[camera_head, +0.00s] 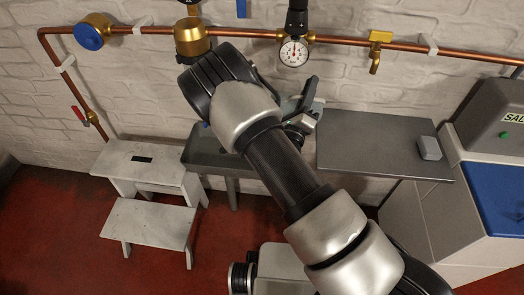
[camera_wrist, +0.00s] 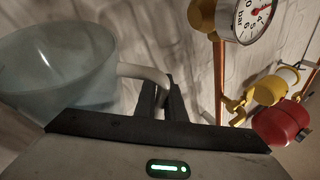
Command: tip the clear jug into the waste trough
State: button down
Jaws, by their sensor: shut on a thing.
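The clear jug (camera_wrist: 62,65) fills the left of the wrist view, with its round rim and pale handle (camera_wrist: 145,72) showing. My gripper (camera_wrist: 163,98) is shut on this handle. Whether the jug holds anything is not clear. In the head view my gripper (camera_head: 306,108) is beyond my arm, close to the wall, and the jug is mostly hidden behind the arm. The grey waste trough (camera_head: 203,157) stands against the wall left of my gripper, partly covered by my arm.
A grey worktop (camera_head: 375,145) with a small grey block (camera_head: 429,148) is on the right, beside a grey machine with a blue lid (camera_head: 497,190). A white step stool (camera_head: 150,165) stands left. Copper pipe (camera_head: 350,38) with a gauge (camera_head: 293,52) and valves crosses the wall.

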aim_at(299, 96)
jog(key=shift+s+a+f+n+t+y+b, duration=0.25)
jog(key=shift+a+f+n+t+b, duration=0.1)
jog(key=shift+a+f+n+b, duration=0.3)
jog(key=shift+s+a+f+n+t+y+b, duration=0.2)
jog(key=shift+a+f+n+t+b, duration=0.2)
jog(key=shift+a+f+b, duration=0.3)
dwell(1.8)
